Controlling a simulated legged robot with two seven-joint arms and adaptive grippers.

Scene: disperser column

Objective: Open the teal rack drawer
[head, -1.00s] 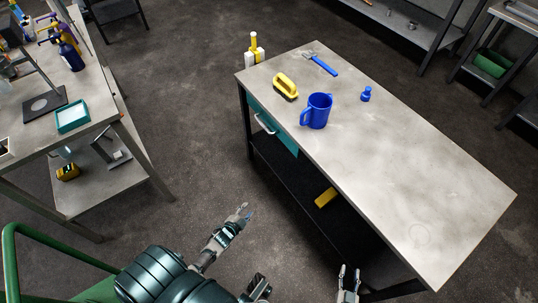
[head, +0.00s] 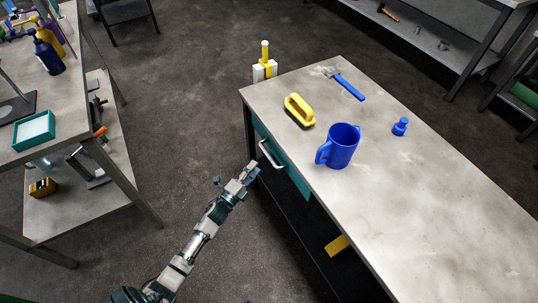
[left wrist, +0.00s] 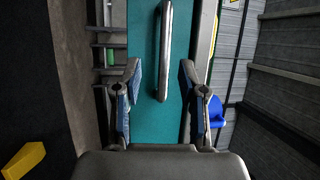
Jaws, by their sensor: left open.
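The teal drawer (head: 297,179) sits under the near left part of the grey-topped workbench (head: 440,200) and looks shut. Its silver bar handle (head: 268,154) is on the front. My left gripper (head: 249,172) is just short of the handle in the head view, apart from it. In the left wrist view the teal drawer front (left wrist: 142,120) fills the middle, and the handle (left wrist: 162,60) stands lengthwise ahead, between the lines of the two fingers. The left gripper (left wrist: 160,75) is open and empty. My right gripper is out of view.
A yellow item (head: 337,245) lies on the lower shelf. Another bench (head: 45,105) stands left, with open floor between.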

